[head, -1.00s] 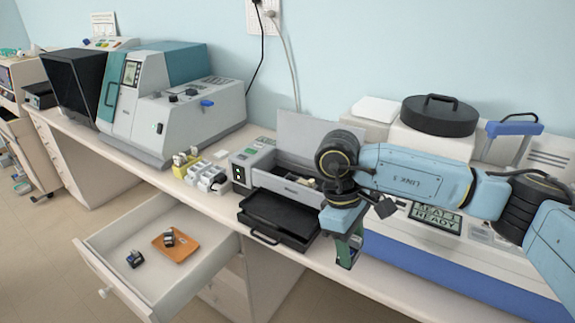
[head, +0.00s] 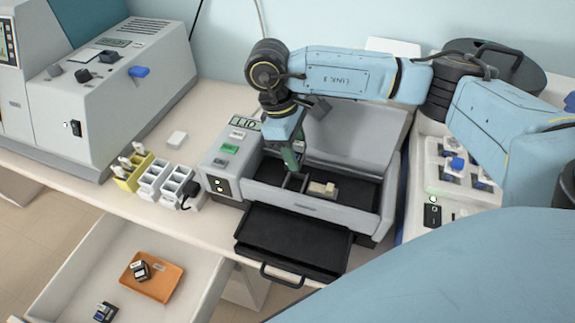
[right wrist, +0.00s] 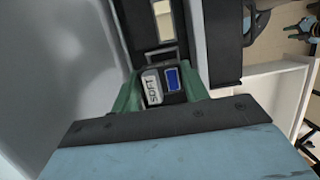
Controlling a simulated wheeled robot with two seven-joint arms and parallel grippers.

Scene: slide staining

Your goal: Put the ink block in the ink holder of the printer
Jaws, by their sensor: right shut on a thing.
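The grey printer (head: 232,185) stands on the bench with its lid up. My right gripper (head: 291,165) reaches down into its open bay, at the left part. In the right wrist view its green fingers (right wrist: 160,90) are shut on the dark ink block (right wrist: 171,80), which has a pale lettered label and a blue patch. A small dark framed slot (head: 295,182), apparently the ink holder, lies just by the fingertips. I cannot tell whether the block is inside it or above it.
A cream piece (head: 322,189) sits in the bay to the right. A black tray (head: 292,240) juts out in front. The open drawer (head: 75,270) holds an orange dish (head: 165,285) with one dark block, and another block (head: 105,312) beside it. Yellow and white racks (head: 135,172) stand left.

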